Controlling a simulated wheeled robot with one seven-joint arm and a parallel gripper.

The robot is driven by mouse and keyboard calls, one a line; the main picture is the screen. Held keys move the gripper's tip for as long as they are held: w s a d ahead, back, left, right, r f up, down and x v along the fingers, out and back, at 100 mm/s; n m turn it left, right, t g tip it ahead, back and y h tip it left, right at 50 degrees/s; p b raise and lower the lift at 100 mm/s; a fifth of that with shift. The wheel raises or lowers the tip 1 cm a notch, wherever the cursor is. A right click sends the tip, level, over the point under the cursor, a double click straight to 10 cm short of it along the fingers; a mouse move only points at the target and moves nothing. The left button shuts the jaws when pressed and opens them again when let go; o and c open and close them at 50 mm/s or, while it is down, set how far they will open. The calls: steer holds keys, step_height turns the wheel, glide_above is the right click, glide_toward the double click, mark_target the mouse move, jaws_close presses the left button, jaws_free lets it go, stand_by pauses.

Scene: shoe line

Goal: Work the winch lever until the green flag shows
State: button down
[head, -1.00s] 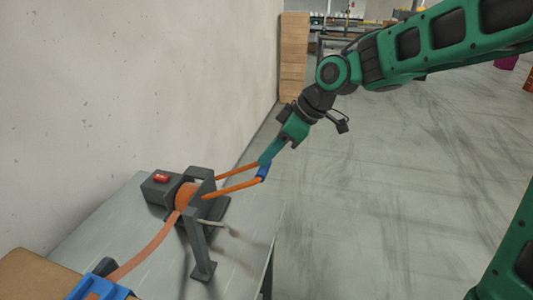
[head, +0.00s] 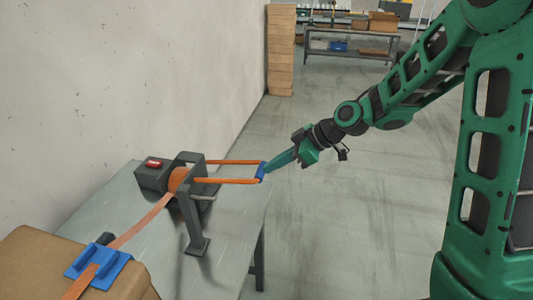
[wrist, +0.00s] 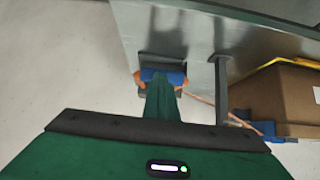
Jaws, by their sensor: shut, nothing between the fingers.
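The winch (head: 183,175) stands on a grey table, a dark frame around an orange drum. Its lever (head: 225,181) has two orange bars joined by a blue crossbar grip (head: 261,172), and reaches out about level to the right, past the table edge. The indicator on the dark box (head: 154,163) behind the drum shows red; no green shows. My gripper (head: 267,168) is shut and empty, its fingertips against or just beside the blue grip. In the wrist view the closed fingers (wrist: 161,88) overlap the blue grip (wrist: 164,76); exact contact is unclear.
An orange strap (head: 142,222) runs from the drum to a blue corner piece (head: 97,267) on a cardboard box (head: 40,262). A wall (head: 110,70) stands close on the left. The floor (head: 340,230) right of the table is clear.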

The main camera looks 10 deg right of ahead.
steer(key=f, duration=0.2)
steer(key=s+f, duration=0.1)
steer(key=f, duration=0.1)
steer(key=shift+f, duration=0.2)
stand_by(0.3)
steer(key=v, duration=1.3)
steer(key=shift+w+d, duration=0.2)
steer(key=shift+d, duration=0.35)
steer(key=shift+f, duration=0.1)
stand_by(0.6)
